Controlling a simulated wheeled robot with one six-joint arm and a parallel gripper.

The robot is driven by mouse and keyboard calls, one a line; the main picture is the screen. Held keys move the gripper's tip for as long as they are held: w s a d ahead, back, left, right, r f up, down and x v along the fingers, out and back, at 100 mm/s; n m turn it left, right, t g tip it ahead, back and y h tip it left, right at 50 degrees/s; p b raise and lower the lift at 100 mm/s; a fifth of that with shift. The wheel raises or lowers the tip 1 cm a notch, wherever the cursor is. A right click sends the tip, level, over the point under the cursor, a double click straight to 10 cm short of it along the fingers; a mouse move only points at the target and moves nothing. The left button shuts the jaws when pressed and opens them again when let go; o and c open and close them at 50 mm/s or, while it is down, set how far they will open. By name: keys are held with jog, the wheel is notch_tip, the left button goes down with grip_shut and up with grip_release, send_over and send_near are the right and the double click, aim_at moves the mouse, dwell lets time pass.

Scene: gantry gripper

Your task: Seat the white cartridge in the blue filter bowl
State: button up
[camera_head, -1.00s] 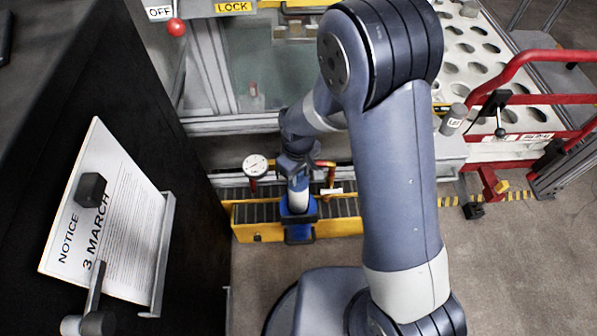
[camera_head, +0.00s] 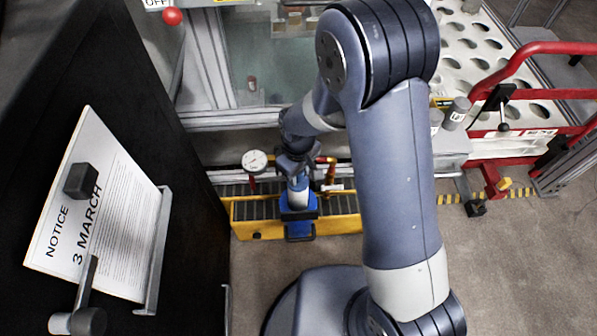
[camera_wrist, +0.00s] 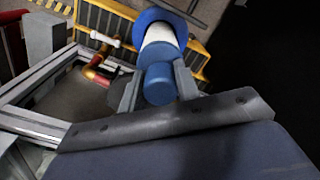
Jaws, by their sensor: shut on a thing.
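The white cartridge (camera_head: 298,192) is upright, with a blue end cap (camera_wrist: 159,84) toward my gripper. My gripper (camera_head: 297,168) is shut on that blue cap, with one finger on each side in the wrist view (camera_wrist: 158,88). The blue filter bowl (camera_head: 298,213) stands at the yellow-framed roller strip. In the wrist view, the white body runs down to the bowl's blue rim (camera_wrist: 150,17), and its lower end is hidden there. I cannot tell how deep it sits.
The yellow roller strip (camera_head: 252,236) lies around the bowl. A round gauge (camera_head: 255,161) and red-and-brass piping (camera_head: 331,172) stand close by. A dark cabinet with a notice (camera_head: 95,215) is at left. Red rails (camera_head: 545,93) and a perforated white rack (camera_head: 470,45) are at right.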

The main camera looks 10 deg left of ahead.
aim_at(298, 196)
jog(key=shift+f+b, duration=5.5)
jog(key=shift+f, duration=1.55)
jog(key=o, duration=1)
notch_tip(298, 196, up, 11)
jog(key=p, duration=0.3)
jog(key=shift+f, duration=0.15)
notch_tip(298, 196, down, 11)
jog(key=b, duration=0.3)
jog(key=shift+r, duration=0.2)
jog(key=shift+r+p, duration=0.5)
